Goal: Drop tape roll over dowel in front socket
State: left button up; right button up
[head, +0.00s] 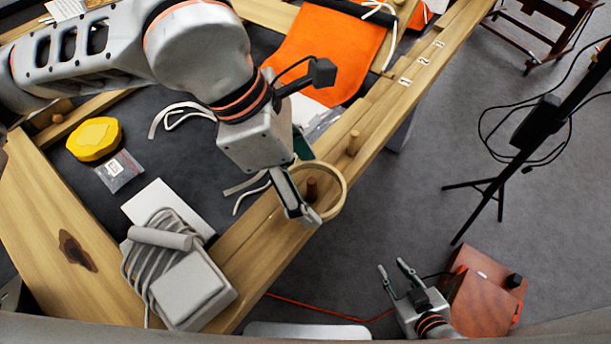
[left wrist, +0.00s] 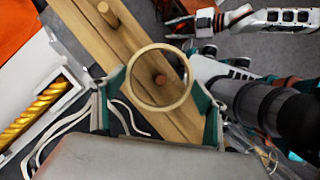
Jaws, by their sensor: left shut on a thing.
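A pale tan tape roll (head: 345,190), a thin ring, is held by my left gripper (head: 307,186) over the wooden rail. In the left wrist view the roll (left wrist: 159,107) sits between the two fingers. A dark brown dowel (head: 312,188) stands on the rail and shows inside the ring in both views, near the middle in the left wrist view (left wrist: 160,80). I cannot tell whether the dowel's top reaches through the ring. My right gripper (head: 396,277) is open and empty, low at the right, away from the rail.
A lighter dowel (head: 353,143) stands farther along the rail. A grey cable-wrapped block (head: 185,275) lies on the near corner. A yellow container (head: 94,139), a small bag (head: 119,171) and an orange cloth (head: 325,50) lie left of the rail. A red-brown box (head: 482,290) is near my right gripper.

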pick_arm(q)
jog(key=shift+f, duration=0.1)
jog(key=shift+f+b, duration=0.35)
jog(key=shift+f, duration=0.15)
jog(key=o, duration=1)
